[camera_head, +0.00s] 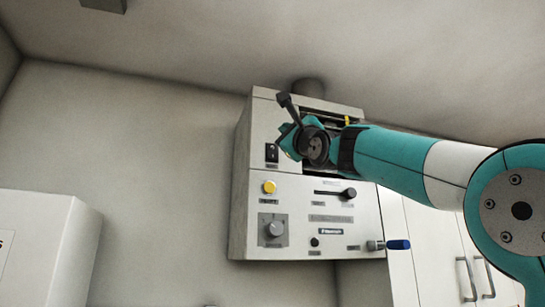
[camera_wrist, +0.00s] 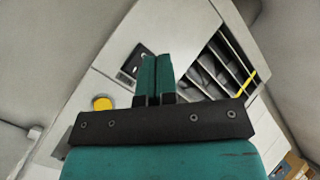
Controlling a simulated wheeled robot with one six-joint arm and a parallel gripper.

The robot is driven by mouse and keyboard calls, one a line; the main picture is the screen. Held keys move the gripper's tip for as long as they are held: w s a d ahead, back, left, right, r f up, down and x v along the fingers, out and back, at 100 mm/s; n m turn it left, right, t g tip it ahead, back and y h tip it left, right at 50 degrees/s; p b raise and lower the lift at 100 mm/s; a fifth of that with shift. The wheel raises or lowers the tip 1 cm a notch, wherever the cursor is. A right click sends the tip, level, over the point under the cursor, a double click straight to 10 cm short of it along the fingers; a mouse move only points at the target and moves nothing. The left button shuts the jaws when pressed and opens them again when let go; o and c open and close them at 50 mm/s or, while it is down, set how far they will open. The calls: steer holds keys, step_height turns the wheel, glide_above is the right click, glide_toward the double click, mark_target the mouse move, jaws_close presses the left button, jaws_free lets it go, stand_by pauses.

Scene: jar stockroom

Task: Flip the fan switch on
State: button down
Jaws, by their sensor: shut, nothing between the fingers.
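A black rocker switch (camera_head: 271,153) sits on the upper left of the pale grey wall unit's front (camera_head: 300,215). Its label is too small to read, and I cannot tell which way it is tipped. It also shows in the wrist view (camera_wrist: 131,66), just left of my fingertips and partly hidden by them. My gripper (camera_wrist: 156,62) is shut and empty, with its teal fingers together and pointing at the panel beside the switch. In the head view my gripper (camera_head: 286,137) is just up and right of the switch; contact cannot be judged.
Below the switch are a yellow button (camera_head: 269,187) and a grey knob (camera_head: 275,230). A black-knobbed slider (camera_head: 349,193) and blue-tipped lever (camera_head: 398,244) are to the right. A slotted vent (camera_wrist: 220,65) lies right of my fingers. A white box (camera_head: 45,245) stands at lower left.

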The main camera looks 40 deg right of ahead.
mark_target(269, 148)
steer(key=shift+w+d+f+p, duration=0.2)
steer(key=shift+w+d+p, duration=0.2)
steer(key=shift+w, duration=0.95)
steer(key=shift+w+d+f+p, duration=0.2)
steer(key=shift+w+d+p, duration=0.15)
steer(key=shift+w, duration=1)
steer(key=shift+w+d+f+p, duration=0.2)
steer(key=shift+w+d+p, duration=0.2)
steer(key=shift+w, duration=0.95)
steer(key=shift+w, duration=0.15)
steer(key=shift+w+d, duration=0.1)
steer(key=shift+w, duration=0.15)
steer(key=shift+w+d+f, duration=0.1)
steer(key=shift+w, duration=0.2)
steer(key=shift+s+a+b, duration=0.2)
steer(key=shift+s+b, duration=0.3)
steer(key=shift+s, duration=0.2)
steer(key=shift+s, duration=0.15)
